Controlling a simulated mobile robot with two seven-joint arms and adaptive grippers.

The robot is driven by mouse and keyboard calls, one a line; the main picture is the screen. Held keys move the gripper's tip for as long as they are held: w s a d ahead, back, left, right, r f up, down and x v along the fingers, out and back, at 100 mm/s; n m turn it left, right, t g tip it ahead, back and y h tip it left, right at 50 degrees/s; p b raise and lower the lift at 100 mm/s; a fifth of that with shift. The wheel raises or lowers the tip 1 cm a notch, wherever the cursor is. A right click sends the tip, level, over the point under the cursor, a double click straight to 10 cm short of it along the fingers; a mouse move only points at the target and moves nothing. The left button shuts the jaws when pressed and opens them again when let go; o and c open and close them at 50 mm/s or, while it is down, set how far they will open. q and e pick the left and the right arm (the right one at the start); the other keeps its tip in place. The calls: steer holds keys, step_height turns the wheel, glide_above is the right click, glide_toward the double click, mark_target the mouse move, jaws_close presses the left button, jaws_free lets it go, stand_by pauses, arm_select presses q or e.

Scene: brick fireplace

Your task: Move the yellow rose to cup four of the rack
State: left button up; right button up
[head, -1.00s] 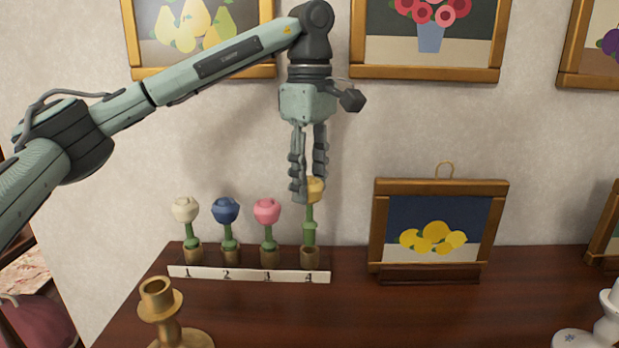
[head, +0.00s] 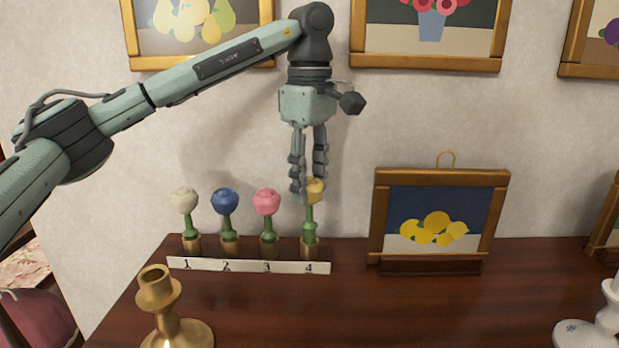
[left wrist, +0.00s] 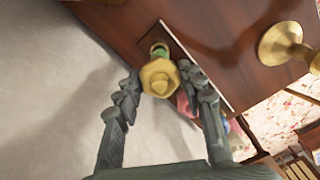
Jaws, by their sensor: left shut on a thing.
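The yellow rose (head: 316,190) stands upright with its green stem at cup four (head: 310,247) of the rack (head: 250,265). My left gripper (head: 306,190) points down over it from above and is shut on its bloom. In the left wrist view the yellow rose (left wrist: 160,77) shows between the fingers (left wrist: 160,84). The white rose (head: 184,201), blue rose (head: 225,202) and pink rose (head: 267,202) stand in cups one, two and three. My right gripper is not in view.
A brass candlestick (head: 162,300) stands in front of the rack. A framed lemon picture (head: 437,222) stands to its right, with a white candlestick (head: 604,320) at the far right. The middle front of the wooden top (head: 400,315) is clear.

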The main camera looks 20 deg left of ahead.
arm_select(q)
steer(key=shift+f+b, duration=0.55)
steer(key=shift+f, duration=0.55)
steer(key=o, duration=1)
steer(key=shift+o, duration=0.2)
steer(key=shift+r, duration=0.1)
step_height(320, 180, up, 12)
steer(key=shift+f, duration=0.1)
